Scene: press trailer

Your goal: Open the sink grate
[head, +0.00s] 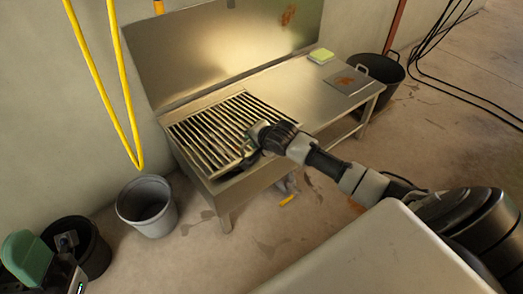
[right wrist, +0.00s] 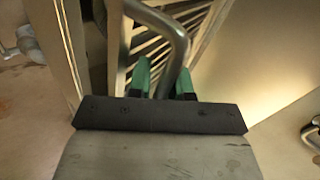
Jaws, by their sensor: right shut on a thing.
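The sink grate (head: 205,127), a rack of dark-gapped metal bars, covers the left part of the steel sink unit and looks about level with its top. My right gripper (head: 250,152) is at the grate's front right edge. In the right wrist view, the green fingertips of this gripper (right wrist: 163,80) are shut on a bent metal tube handle (right wrist: 178,38). The grate bars (right wrist: 200,20) show behind it. The hand hides part of the grate's edge in the head view. My left gripper (head: 68,262) is partly in frame at the lower left, its jaws unclear.
The steel counter (head: 300,90) right of the grate carries a yellow-green sponge (head: 321,56). A grey bucket (head: 147,205) stands on the floor at left, a black tub (head: 378,72) beyond the counter's right end. A yellow hose (head: 105,90) hangs at left.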

